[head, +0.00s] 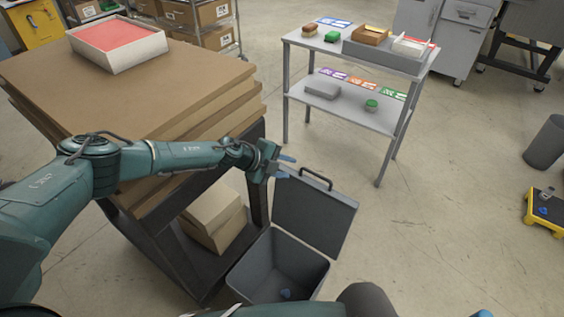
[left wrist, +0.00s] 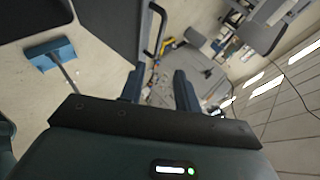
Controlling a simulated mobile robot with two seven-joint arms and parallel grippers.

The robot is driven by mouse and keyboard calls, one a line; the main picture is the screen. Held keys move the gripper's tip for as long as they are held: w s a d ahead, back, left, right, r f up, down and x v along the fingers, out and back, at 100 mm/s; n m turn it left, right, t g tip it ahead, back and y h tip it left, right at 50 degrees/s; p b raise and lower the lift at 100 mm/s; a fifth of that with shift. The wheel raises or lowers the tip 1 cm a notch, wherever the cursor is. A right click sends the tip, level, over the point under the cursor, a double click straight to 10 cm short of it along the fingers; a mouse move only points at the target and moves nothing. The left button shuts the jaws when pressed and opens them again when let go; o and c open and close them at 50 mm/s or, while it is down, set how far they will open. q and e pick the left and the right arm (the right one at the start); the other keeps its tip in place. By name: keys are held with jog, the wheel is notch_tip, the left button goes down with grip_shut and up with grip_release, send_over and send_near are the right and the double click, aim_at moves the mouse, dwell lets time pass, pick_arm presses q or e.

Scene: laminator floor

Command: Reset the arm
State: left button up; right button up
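My left arm reaches in from the left in the head view, over the front of the board stack. My left gripper (head: 286,167) is in the air above the grey bin, close to the raised lid's handle. Its two fingers stand apart with nothing between them. They also show apart and empty in the left wrist view (left wrist: 158,88). My right gripper cannot be made out; only dark green and blue parts of my body show at the bottom edge of the head view.
An open grey bin (head: 243,277) has a small blue item inside; its lid (head: 315,218) stands up. Brown boards (head: 135,85) bear a white tray (head: 85,49). A grey shelf cart (head: 420,68) stands behind. A yellow-edged platform (head: 530,218) is at right. Floor between is clear.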

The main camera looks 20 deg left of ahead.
pick_arm(q)
jog(key=shift+s+a+r, duration=0.25)
jog(key=shift+r, duration=0.05)
dwell(0.4)
